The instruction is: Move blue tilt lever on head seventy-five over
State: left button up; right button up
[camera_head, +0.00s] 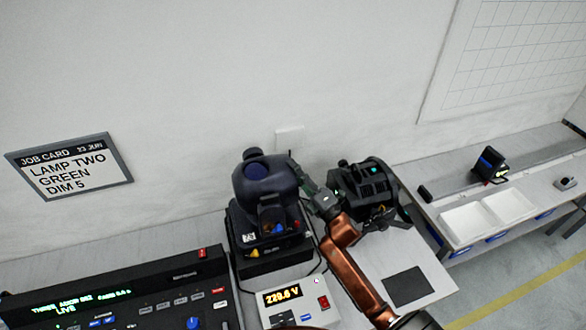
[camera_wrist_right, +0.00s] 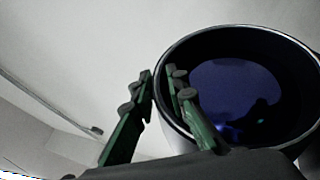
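A dark navy moving-head lamp (camera_head: 262,185) stands on a black base (camera_head: 262,262) against the wall. A white tag on the base front is too small to read surely. My right gripper (camera_head: 293,162) is at the lamp's upper right side. In the right wrist view, its green fingers (camera_wrist_right: 160,75) have a narrow gap between their tips, beside the rim of the round blue lens (camera_wrist_right: 240,95). Whether they touch the rim is unclear. My left gripper is out of view.
A black lamp (camera_head: 368,188) stands just right of my right arm. A control desk (camera_head: 115,297) is at lower left and a meter (camera_head: 295,297) in front. A job card (camera_head: 70,165) hangs on the wall. White trays (camera_head: 487,217) lie on the right bench.

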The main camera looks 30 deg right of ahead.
jog(key=o, duration=0.3)
jog(key=shift+o, duration=0.2)
jog(key=v, duration=1.2)
